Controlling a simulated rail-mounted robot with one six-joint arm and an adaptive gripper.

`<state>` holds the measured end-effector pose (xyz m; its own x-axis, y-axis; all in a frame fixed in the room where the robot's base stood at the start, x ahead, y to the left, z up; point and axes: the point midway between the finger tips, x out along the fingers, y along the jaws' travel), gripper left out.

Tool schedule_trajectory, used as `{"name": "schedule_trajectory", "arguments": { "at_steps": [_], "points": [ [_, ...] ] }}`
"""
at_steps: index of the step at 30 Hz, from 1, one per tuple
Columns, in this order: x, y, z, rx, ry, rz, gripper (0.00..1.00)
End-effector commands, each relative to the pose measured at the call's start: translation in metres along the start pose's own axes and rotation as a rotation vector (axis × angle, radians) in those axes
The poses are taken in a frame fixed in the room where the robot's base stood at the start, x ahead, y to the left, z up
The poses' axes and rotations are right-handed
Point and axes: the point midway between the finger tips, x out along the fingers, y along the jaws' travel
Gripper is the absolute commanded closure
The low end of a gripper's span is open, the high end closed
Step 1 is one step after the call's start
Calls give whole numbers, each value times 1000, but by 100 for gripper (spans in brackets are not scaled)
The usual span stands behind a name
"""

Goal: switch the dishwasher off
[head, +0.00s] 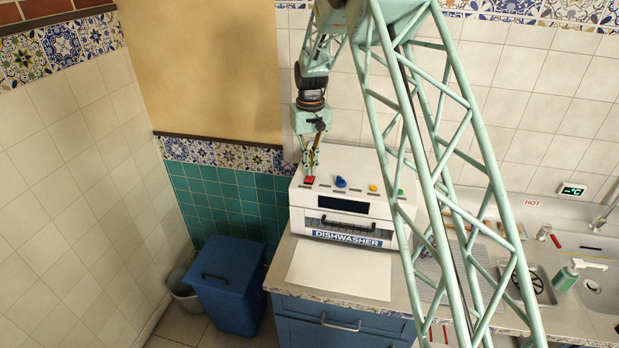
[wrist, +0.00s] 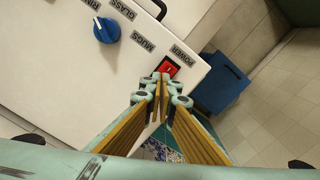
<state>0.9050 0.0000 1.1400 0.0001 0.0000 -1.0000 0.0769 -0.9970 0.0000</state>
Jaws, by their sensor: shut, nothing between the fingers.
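The white dishwasher (head: 321,221) stands on the counter, with a dark display and its name label on the front. Its red power switch (wrist: 168,68), labelled POWER, sits at the corner of the top panel; in the head view the red switch (head: 309,180) is at the left end of the control row. My gripper (wrist: 161,78) is shut and empty, its tips right at the near edge of the red switch. I cannot tell whether they touch it. The tips cover part of the switch, so its rocker position is unclear. In the head view my gripper (head: 311,172) points down over the switch.
A blue knob (wrist: 106,30) stands beside the switch, with yellow (head: 373,188) and green (head: 399,193) controls further right. A blue bin (head: 228,290) stands on the floor left of the counter. A sink (head: 600,290) is at the right. White paper (head: 340,268) lies before the dishwasher.

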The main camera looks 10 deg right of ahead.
Motion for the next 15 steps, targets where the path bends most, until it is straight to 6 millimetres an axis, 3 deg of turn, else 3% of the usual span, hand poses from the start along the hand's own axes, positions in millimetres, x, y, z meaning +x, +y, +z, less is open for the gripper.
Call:
{"name": "schedule_trajectory", "arguments": {
  "at_steps": [15],
  "points": [
    [-26, 0, 0, 0, 1, 0, 100]
  ]
}}
